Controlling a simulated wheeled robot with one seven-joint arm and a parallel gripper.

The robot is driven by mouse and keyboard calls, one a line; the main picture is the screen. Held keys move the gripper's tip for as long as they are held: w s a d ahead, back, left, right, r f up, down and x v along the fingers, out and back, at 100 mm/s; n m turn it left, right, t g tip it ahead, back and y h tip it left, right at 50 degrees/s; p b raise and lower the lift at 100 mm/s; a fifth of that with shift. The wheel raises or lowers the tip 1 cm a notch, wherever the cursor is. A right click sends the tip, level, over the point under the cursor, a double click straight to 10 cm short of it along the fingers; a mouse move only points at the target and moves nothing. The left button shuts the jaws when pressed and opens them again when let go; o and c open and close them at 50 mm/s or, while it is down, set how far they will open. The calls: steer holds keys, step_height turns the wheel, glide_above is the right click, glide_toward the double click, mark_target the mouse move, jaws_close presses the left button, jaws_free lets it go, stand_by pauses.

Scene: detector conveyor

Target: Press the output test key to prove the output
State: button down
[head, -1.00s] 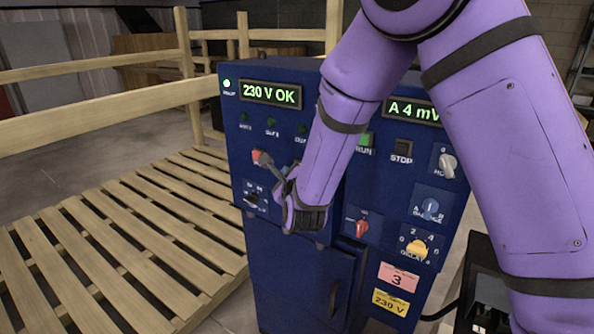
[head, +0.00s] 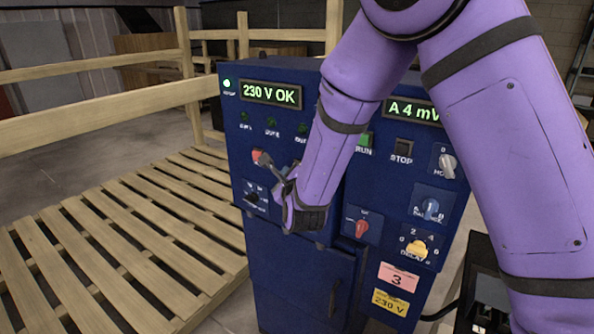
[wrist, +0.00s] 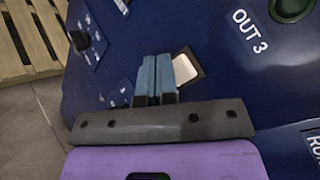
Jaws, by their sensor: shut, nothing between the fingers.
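My gripper (head: 264,159) is shut and empty in front of the upper left of the blue cabinet's panel. In the wrist view the closed blue fingers (wrist: 156,73) overlap the left edge of a pale key (wrist: 185,67) in a dark frame; I cannot tell whether they touch it. The key lies near the label OUT 3. In the head view a red patch (head: 256,156) shows just left of the fingertips. The gripper and forearm hide part of the panel, and no key label is readable. The three output lamps above look dark, including OUT 3 (wrist: 292,7).
The left display (head: 270,94) reads 230 V OK; the right one (head: 413,110) reads A 4 mV. A black knob (head: 253,198) sits below the fingers. RUN (head: 366,138) and STOP (head: 403,146) buttons are to the right. A wooden pallet (head: 130,230) and railing (head: 110,115) are at left.

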steer(key=shift+w+d, duration=0.15)
steer(key=shift+w+d, duration=0.15)
steer(key=shift+w+d, duration=0.3)
steer(key=shift+w, duration=0.1)
stand_by(1.2)
stand_by(0.4)
steer(key=shift+s+a, duration=0.55)
steer(key=shift+s, duration=0.15)
steer(key=shift+s+a, duration=0.1)
steer(key=shift+s+a, duration=0.75)
steer(key=shift+s, duration=0.2)
steer(key=shift+s+a, duration=0.7)
steer(key=shift+s, duration=0.25)
